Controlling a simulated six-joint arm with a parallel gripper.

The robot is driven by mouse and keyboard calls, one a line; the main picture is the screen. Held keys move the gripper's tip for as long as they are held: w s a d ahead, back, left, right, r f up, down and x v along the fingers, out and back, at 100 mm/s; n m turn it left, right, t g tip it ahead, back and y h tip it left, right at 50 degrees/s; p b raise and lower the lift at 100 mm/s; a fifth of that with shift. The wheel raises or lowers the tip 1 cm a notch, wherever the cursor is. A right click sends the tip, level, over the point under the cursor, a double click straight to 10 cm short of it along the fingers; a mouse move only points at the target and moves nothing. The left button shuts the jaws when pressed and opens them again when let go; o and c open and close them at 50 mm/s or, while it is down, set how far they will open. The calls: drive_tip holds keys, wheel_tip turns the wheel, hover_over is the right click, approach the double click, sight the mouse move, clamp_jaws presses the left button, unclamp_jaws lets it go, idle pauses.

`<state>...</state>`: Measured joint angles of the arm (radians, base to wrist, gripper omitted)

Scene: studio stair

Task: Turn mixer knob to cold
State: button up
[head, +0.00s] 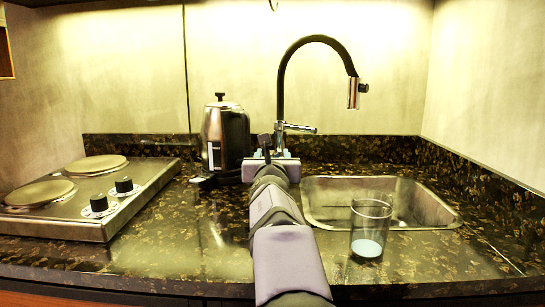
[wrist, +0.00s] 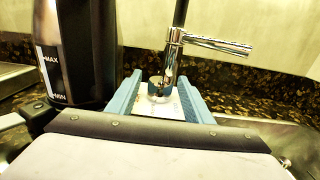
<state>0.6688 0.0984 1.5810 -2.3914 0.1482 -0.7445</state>
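The mixer tap has a black gooseneck (head: 281,85) and a chrome body with a knob lever (head: 300,128). The lever points right and is nearly level in the head view. In the wrist view the chrome lever (wrist: 218,44) also points right from the upright chrome body (wrist: 173,52). My gripper (head: 272,154) is in front of the tap base, below the lever. Its light-blue fingers (wrist: 160,84) are spread apart in the wrist view. The tap base shows between them; whether they touch it I cannot tell. The lever is outside the fingers.
A dark metal kettle (head: 226,135) stands close left of my gripper. A steel sink (head: 325,211) lies to the right, with a glass (head: 371,220) at its front edge. A two-plate hob (head: 60,222) is at the left. Walls stand behind and right.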

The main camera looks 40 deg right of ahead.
drive_tip(key=shift+v, duration=3.7)
